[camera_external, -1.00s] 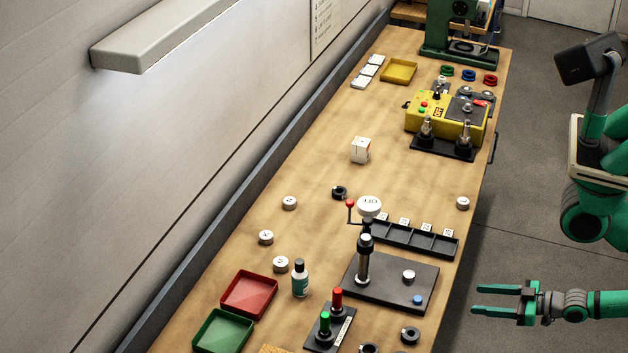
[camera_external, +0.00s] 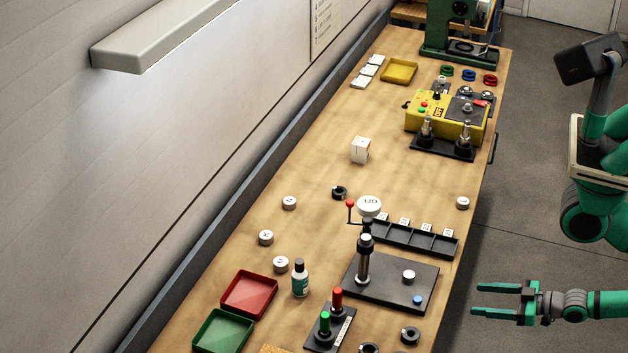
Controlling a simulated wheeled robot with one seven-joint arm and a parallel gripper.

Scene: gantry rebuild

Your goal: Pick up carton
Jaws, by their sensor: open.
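A small white carton (camera_external: 360,149) stands on the wooden bench, left of the yellow control box and near the middle of the bench's length. My gripper (camera_external: 474,299) is at the lower right, off the bench's right edge, with its two green fingers apart and pointing left. Nothing is between the fingers. The gripper is well away from the carton, with the black compartment tray and the black plate with its post lying between them in the picture.
A yellow control box (camera_external: 447,112), a black compartment tray (camera_external: 415,240) and a black plate (camera_external: 392,290) with a post stand along the right side. A red tray (camera_external: 249,293), green tray (camera_external: 222,332) and bottle (camera_external: 300,279) are at the near left. Bench around the carton is clear.

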